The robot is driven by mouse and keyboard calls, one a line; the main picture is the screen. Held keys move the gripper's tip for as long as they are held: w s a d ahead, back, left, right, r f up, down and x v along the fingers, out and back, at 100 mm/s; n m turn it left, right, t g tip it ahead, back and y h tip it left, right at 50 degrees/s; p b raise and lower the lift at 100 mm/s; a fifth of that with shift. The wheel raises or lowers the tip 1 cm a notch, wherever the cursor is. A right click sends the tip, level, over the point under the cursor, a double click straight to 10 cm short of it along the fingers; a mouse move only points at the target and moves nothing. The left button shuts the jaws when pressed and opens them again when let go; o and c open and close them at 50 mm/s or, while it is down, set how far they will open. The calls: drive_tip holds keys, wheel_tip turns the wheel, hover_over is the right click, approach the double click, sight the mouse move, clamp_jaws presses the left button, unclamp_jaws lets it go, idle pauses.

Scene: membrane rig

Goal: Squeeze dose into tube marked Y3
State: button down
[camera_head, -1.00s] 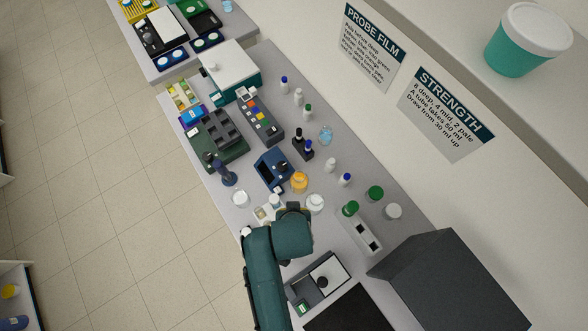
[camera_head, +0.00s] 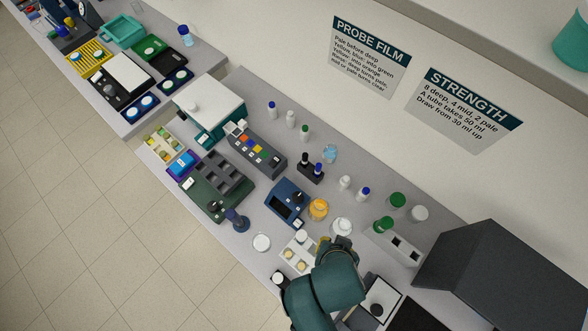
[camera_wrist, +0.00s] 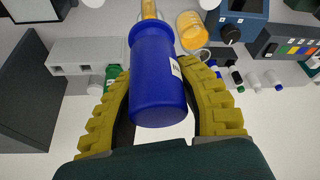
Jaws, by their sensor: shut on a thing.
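My gripper (camera_wrist: 155,75) is shut on a blue cylindrical dropper (camera_wrist: 157,85) with a collar and a narrow amber stem, seen in the wrist view. The ridged yellow fingers press on both sides of the blue body, and the stem points away from me. In the head view my arm's end hides the dropper. No mark Y3 can be read. A white block with square openings (camera_wrist: 85,55) is left of the dropper; it also shows in the head view (camera_head: 382,238). A pale holder with round wells (camera_head: 290,264) lies left of my arm's end.
An orange jar (camera_head: 318,208) and a blue device with a knob (camera_head: 288,202) stand beyond my arm. Small capped bottles line the wall side. A large dark grey box (camera_head: 490,265) blocks the right. A dark green rack (camera_head: 210,203) sits farther left.

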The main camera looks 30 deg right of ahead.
wheel_tip(320, 180, down, 10)
drive_tip(key=s+d+b, duration=0.1)
drive_tip(key=b, duration=0.6)
drive_tip(key=shift+s, duration=0.35)
drive_tip(key=c, duration=1.4)
unclamp_jaws()
drive_tip(key=shift+c, duration=0.2)
clamp_jaws()
drive_tip(key=shift+f, duration=0.25)
